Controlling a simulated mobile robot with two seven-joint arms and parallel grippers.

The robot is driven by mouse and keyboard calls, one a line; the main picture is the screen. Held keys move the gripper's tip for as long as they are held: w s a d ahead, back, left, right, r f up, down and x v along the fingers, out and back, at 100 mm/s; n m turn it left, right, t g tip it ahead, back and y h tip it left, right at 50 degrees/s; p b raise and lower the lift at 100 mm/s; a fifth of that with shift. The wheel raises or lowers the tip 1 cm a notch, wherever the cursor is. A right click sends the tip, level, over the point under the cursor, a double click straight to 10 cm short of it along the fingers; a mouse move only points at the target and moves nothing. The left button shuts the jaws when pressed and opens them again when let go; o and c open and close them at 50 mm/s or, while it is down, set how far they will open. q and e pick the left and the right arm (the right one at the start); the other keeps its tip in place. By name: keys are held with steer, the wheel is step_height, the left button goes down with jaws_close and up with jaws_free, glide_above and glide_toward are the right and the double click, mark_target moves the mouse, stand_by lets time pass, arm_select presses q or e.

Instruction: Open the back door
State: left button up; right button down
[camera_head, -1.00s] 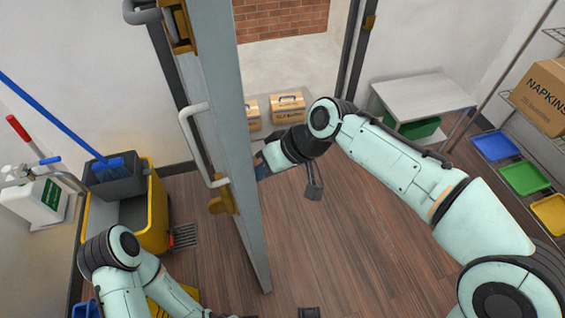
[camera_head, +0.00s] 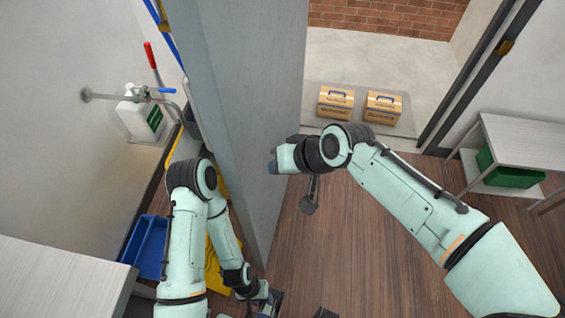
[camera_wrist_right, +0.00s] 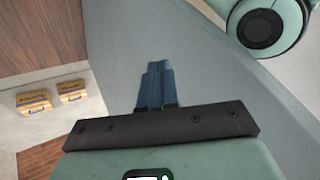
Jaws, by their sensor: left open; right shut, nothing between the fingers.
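The back door (camera_head: 235,110) is a tall grey slab standing open in the head view, with its free edge towards me and the doorway to its right. Its handle is out of sight. My right gripper (camera_head: 274,163) is at the door's right-hand face. In the right wrist view its blue fingers (camera_wrist_right: 156,85) are shut with nothing between them, against or very close to the grey door panel (camera_wrist_right: 215,75); contact cannot be told. My left gripper (camera_head: 268,300) is low, near the bottom of the door's near edge. It is open, its fingertips partly unclear.
Two cardboard boxes (camera_head: 384,108) and (camera_head: 336,102) stand in the doorway. A blue bin (camera_head: 150,248) and counter (camera_head: 60,280) are at left, a shelf table (camera_head: 520,142) at right. The floor right of the door is clear.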

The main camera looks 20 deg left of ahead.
steer(key=shift+r, duration=0.1)
steer(key=p+v, duration=0.1)
steer(key=v, duration=1.2)
steer(key=shift+s+d, duration=0.1)
steer(key=shift+d, duration=0.05)
